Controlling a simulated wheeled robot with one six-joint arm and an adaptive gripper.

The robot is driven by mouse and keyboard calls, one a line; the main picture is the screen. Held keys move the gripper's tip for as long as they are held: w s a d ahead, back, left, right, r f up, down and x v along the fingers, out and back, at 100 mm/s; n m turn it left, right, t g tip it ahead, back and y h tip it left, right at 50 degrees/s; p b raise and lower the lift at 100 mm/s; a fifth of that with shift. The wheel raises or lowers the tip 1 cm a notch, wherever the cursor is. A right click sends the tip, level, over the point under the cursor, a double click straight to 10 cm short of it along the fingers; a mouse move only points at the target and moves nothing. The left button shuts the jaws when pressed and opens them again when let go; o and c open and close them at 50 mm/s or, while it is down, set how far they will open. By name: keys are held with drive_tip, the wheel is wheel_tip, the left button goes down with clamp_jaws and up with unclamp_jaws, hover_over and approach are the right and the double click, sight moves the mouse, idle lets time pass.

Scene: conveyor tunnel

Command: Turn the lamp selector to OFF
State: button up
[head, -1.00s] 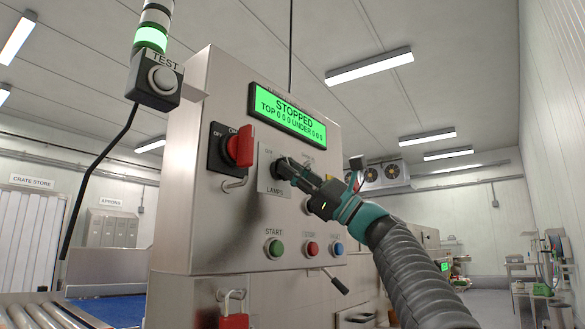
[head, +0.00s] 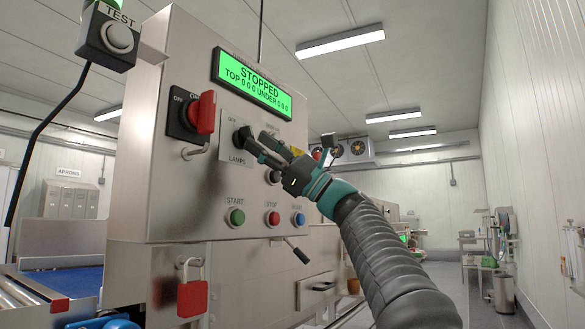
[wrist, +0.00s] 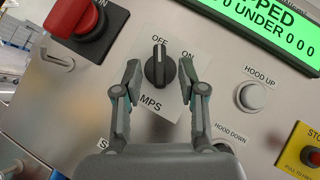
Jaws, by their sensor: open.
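The lamp selector is a black knob (wrist: 158,68) on a pale label plate with OFF and ON marks. In the wrist view its ridge points up, toward the OFF mark. In the head view the knob (head: 241,139) sits below the display, partly hidden by my fingers. My gripper (wrist: 160,80) is open, with one finger on each side of the knob and visible gaps between. In the head view my gripper (head: 262,147) is in front of the plate. Part of the LAMPS lettering is hidden in the wrist view.
A red rotary switch (head: 202,113) is left of the selector. The green display (head: 252,84) is above. HOOD UP (wrist: 252,96) is right of it. START (head: 236,217), STOP (head: 273,218) and a blue button (head: 298,218) are below. A red padlock (head: 192,297) hangs lower.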

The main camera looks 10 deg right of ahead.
drive_tip(key=v, duration=1)
